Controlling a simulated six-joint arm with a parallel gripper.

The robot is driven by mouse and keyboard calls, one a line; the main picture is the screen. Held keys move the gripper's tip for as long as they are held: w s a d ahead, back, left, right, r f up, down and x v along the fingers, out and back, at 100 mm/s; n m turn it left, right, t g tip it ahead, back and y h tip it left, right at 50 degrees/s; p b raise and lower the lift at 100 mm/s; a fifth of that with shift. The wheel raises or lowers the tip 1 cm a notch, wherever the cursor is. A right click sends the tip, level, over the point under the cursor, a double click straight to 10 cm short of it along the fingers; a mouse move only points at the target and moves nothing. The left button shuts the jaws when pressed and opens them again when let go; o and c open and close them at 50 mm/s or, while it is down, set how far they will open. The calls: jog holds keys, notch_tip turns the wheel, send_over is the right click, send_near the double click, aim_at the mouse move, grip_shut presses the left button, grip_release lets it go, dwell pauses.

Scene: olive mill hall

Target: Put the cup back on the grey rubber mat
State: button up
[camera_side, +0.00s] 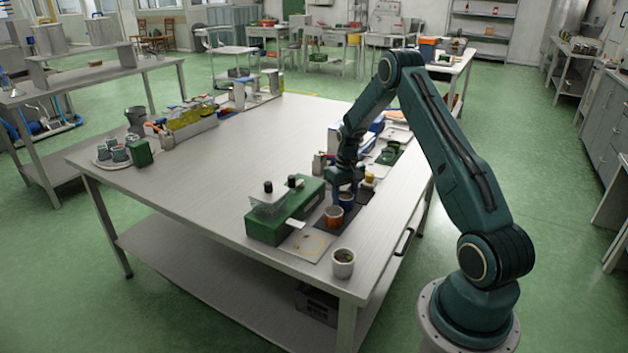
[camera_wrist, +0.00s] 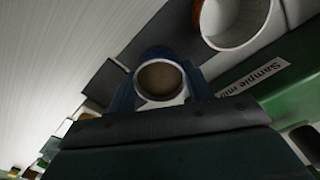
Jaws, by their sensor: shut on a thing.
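A blue cup with a pale rim (camera_wrist: 160,80) is between the two fingers of my gripper (camera_wrist: 160,96), which is shut on it. The cup is upright, and its open mouth shows in the wrist view. In the side view the blue cup (camera_side: 346,201) is under my gripper (camera_side: 345,190), at the far end of the dark grey mat (camera_side: 329,229). Part of the mat (camera_wrist: 105,84) shows beside the cup in the wrist view. I cannot tell whether the cup's base touches it.
An orange-brown cup (camera_side: 333,216) stands on the mat close to the blue cup. A green box (camera_side: 268,229) with bottles and a label stands left of the mat. The table's middle (camera_side: 250,150) is clear.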

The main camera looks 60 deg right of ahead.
jog(key=o, duration=1.3)
jog(key=shift+c, duration=0.2)
notch_tip(320, 180, up, 7)
